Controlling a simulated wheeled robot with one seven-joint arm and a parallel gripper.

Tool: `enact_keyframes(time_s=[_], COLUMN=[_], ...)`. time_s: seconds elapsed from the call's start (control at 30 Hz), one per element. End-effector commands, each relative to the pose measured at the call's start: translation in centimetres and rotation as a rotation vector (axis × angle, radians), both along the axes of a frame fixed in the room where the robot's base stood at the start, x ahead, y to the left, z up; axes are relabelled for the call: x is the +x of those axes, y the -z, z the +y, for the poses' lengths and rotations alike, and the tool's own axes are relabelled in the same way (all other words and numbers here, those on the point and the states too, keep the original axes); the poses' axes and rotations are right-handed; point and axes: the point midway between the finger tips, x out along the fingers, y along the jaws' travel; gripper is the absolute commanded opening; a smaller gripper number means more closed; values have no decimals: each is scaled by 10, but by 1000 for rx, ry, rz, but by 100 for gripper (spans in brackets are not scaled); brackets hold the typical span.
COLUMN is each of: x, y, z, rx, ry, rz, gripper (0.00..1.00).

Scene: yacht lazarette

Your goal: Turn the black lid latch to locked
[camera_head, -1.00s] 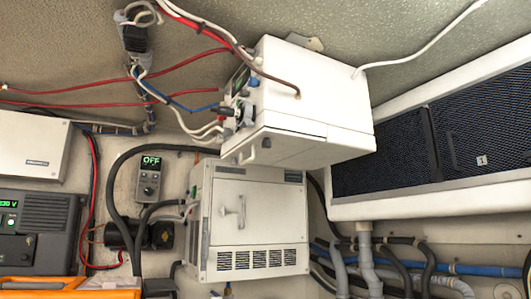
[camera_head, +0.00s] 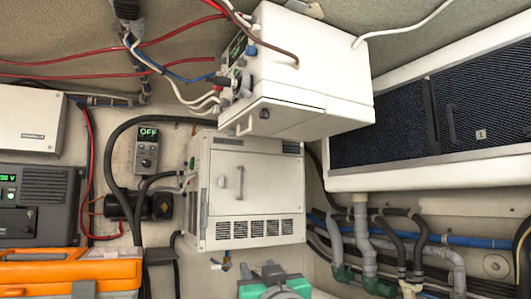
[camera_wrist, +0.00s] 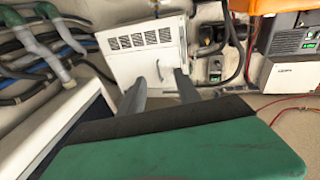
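I cannot make out a black lid latch for sure in either view. A small dark round spot (camera_head: 264,114) shows on the front of the tilted upper white box (camera_head: 325,90), near its pale handle (camera_head: 243,126). Below it, the white cabinet (camera_head: 265,190) has a closed door with a grey upright handle (camera_head: 240,183). The cabinet also shows, turned over, in the wrist view (camera_wrist: 140,55). My gripper (camera_wrist: 161,80) has two grey fingers apart with nothing visible between them, pointing towards the cabinet. In the head view, a teal part of mine (camera_head: 275,285) shows at the bottom edge.
An orange case (camera_head: 60,270) stands at the lower left, below a dark power unit (camera_head: 40,200). A small controller reading OFF (camera_head: 147,150) is on the wall. Black louvre panels (camera_head: 480,110) fill the right. Hoses and pipes (camera_head: 400,240) run below them. Loose cables hang at the upper left.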

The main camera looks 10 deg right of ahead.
Motion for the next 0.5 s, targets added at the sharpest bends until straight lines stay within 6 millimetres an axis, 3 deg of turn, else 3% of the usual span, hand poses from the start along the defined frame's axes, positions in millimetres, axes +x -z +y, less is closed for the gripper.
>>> enact_keyframes(time_s=[0.03, 0.1, 0.2, 0.33, 0.5], x=[-14, -42, -80, -102, -93], y=[-61, -133, -199, -232, -251], z=[2, 2, 0, -2, -3], rx=[7, 18, 31, 38, 37], ry=[-3, -2, 2, 7, 8], rz=[-150, -346, -543, -646, -649], gripper=[39, 39, 39, 39, 39])
